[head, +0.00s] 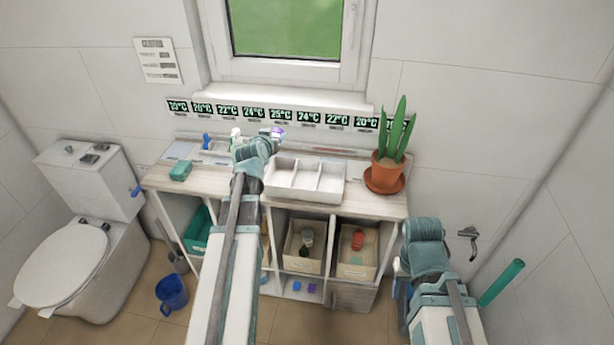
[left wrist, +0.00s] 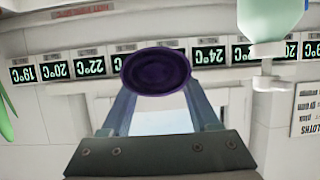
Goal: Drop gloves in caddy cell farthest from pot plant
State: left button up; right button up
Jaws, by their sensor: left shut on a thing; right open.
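My left gripper (head: 272,138) is above the counter, behind and left of the caddy. It is shut on a dark purple, rounded bundle, seemingly the gloves (left wrist: 156,72), also visible as a small purple patch in the head view (head: 278,131). The white caddy (head: 303,196) has three cells side by side; no contents show in them. The pot plant (head: 388,150), in a terracotta pot, stands right of the caddy, so the left cell is farthest from it. My right gripper (head: 425,240) is low at the right, away from the counter, its fingers hardly visible.
A spray bottle (head: 235,138) stands at the back of the wooden counter (head: 225,186), left of my gripper. Bins (head: 303,262) sit on the shelves below. Temperature displays (head: 254,113) line the wall under the window.

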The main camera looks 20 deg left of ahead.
pick_arm(q)
jog(key=shift+f, duration=0.15)
pick_arm(e)
jog(key=shift+f, duration=0.1)
pick_arm(q)
notch_tip(320, 180, down, 6)
jog(key=b, duration=0.6)
pick_arm(e)
notch_tip(320, 180, down, 6)
jog(key=shift+r, duration=0.1)
pick_arm(q)
jog(key=o, duration=1.5)
jog(key=shift+c, duration=0.2)
jog(key=shift+s+r, duration=0.15)
jog(key=shift+r, duration=0.05)
pick_arm(e)
jog(key=shift+r, duration=0.1)
